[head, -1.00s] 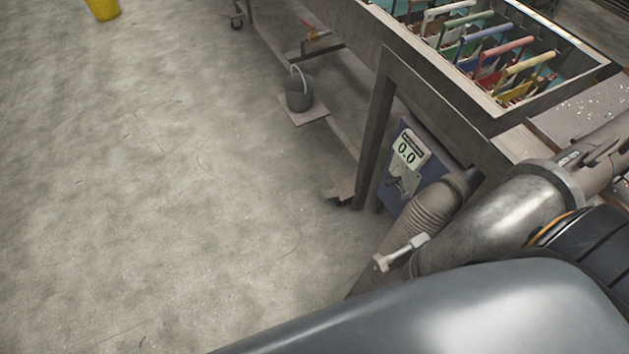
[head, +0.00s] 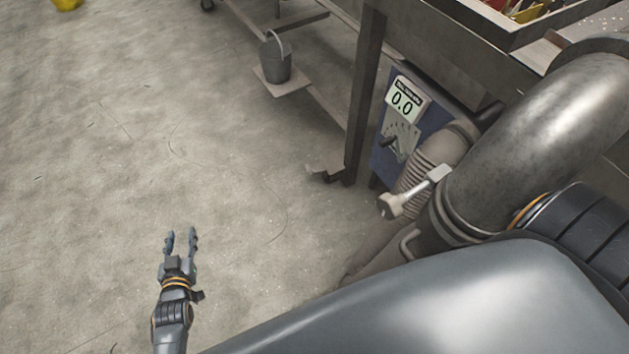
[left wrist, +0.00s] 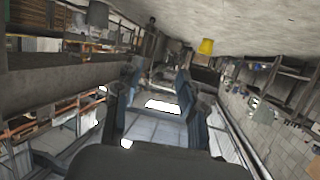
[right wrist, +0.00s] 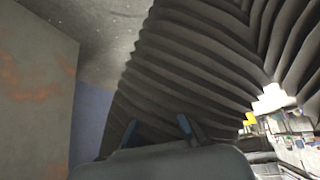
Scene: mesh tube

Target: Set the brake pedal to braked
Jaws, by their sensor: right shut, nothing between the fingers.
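A small grey pedal-like plate (head: 325,174) juts out low at the foot of the dark table leg; I take it to be the brake pedal. It is small, so its exact tilt is hard to tell. My left gripper (head: 182,240) is over the bare floor, left of and nearer than the pedal, clearly apart from it. Its two fingers are spread and empty, also in the left wrist view (left wrist: 157,95). My right gripper (right wrist: 158,128) shows only in its wrist view, shut and empty, in front of a dark ribbed hose.
A blue box (head: 383,158) with a 0.0 display (head: 404,102) and dial stands right of the table leg (head: 366,95). A ribbed hose, a metal pipe (head: 535,125) and a valve handle (head: 412,194) crowd the right. A grey bucket (head: 275,62) stands on a low shelf. The left floor is open.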

